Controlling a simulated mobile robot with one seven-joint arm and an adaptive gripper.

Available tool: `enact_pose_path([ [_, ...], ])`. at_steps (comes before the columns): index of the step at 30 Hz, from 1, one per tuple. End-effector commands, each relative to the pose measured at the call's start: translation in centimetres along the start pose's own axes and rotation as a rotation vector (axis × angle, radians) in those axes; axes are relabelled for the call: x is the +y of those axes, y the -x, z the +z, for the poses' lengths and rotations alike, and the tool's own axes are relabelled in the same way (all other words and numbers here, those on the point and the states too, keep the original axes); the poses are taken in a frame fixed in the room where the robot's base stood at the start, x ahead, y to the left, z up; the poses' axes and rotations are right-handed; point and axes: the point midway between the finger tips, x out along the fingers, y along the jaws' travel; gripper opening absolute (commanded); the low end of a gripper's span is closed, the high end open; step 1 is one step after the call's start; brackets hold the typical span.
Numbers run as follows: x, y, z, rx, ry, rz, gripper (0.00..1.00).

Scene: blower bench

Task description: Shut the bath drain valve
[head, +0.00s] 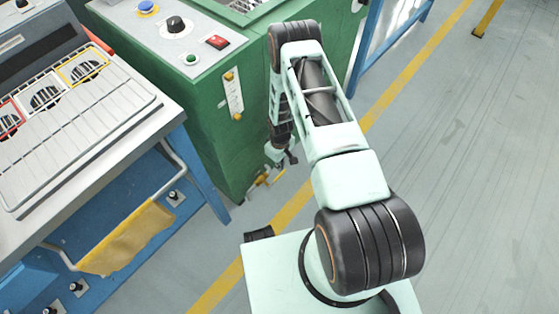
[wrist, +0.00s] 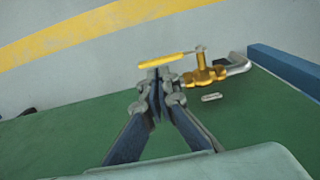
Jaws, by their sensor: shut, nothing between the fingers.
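The drain valve (wrist: 205,73) has a brass body and a yellow lever (wrist: 165,60). In the wrist view the lever points left from its stem, roughly in line with the valve body. The valve also shows low on the green cabinet in the head view (head: 264,179), small and partly hidden by my arm. My gripper (wrist: 157,80) is shut and empty. Its fingertips appear right at the lever's left part; I cannot tell whether they touch it. In the head view my gripper (head: 288,156) is small and hangs by the cabinet's lower side.
The green cabinet (head: 205,110) carries knobs, a red switch and a side gauge (head: 233,95). A grey pipe elbow (wrist: 238,64) joins the valve. A blue bench with a yellow cloth (head: 127,238) on its rail stands left. Grey floor (head: 470,160) at right is clear.

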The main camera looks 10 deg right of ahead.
Motion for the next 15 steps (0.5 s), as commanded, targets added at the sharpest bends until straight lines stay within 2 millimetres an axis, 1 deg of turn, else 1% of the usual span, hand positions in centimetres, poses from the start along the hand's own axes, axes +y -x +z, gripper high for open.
enact_pose_path([
  [1, 0.0, -1.4, 0.1, -0.001, 0.001, 0.000, 0.00],
  [3, 0.0, -2.5, 0.1, -0.001, 0.001, 0.000, 0.00],
  [6, 0.0, -3.7, 0.1, -0.001, 0.001, 0.000, 0.00],
  [10, 0.0, -4.5, 0.0, 0.000, 0.001, 0.001, 0.00],
  [15, 0.0, -4.7, 0.0, 0.000, 0.001, 0.000, 0.00],
])
